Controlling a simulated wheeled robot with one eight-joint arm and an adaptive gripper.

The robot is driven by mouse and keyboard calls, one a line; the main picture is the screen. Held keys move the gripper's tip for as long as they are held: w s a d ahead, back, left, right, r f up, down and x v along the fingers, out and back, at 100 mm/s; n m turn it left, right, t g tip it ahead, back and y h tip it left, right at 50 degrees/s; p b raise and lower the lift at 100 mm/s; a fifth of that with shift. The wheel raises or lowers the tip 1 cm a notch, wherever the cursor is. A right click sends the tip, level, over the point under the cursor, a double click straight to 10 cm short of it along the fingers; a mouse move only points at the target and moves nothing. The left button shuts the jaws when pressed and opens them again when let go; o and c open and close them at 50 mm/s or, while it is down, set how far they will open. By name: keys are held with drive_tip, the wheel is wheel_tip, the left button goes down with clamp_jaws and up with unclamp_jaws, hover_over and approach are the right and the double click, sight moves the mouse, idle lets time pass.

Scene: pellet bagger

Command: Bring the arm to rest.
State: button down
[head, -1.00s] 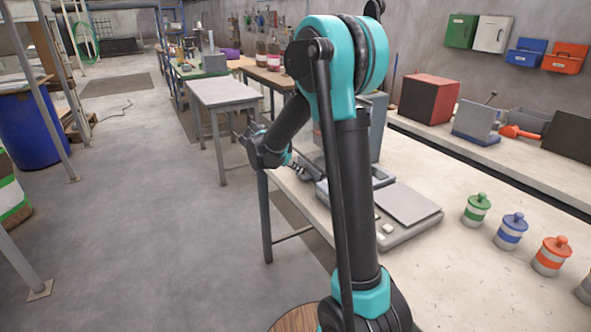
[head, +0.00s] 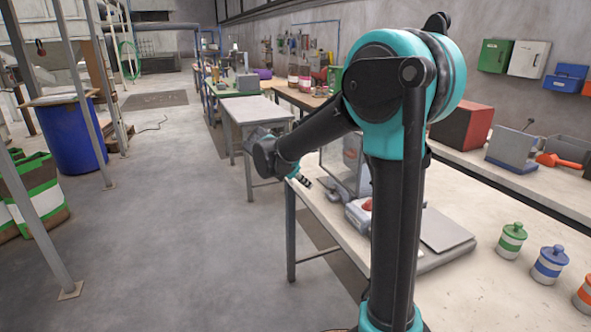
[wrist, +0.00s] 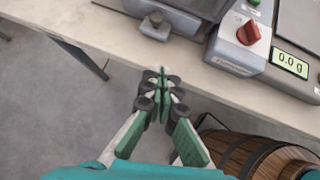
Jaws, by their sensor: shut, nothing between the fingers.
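My gripper (head: 304,182) is at the end of my teal and black arm. My arm hides part of the bench in the head view.
In the wrist view, a grey machine with a red knob (wrist: 248,32) and a display reading 0.0 g (wrist: 291,64) are close to the right. A wooden barrel (wrist: 245,155) stands below right. Lidded jars (head: 511,240) stand on the bench. Floor at left (head: 170,220) is clear.

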drive_tip(key=s+d+f+m+y, duration=0.3)
drive_tip(key=s+f+m, duration=0.4)
drive_tip(key=s+m, duration=0.4)
drive_tip(key=s+d+f+m+y, duration=0.4)
drive_tip(key=s+f+m, duration=0.4)
drive_tip(key=s+m, duration=0.4)
drive_tip(key=s, duration=0.3)
drive_tip(key=shift+s+m, duration=0.2)
drive_tip(key=shift+m, duration=0.1)
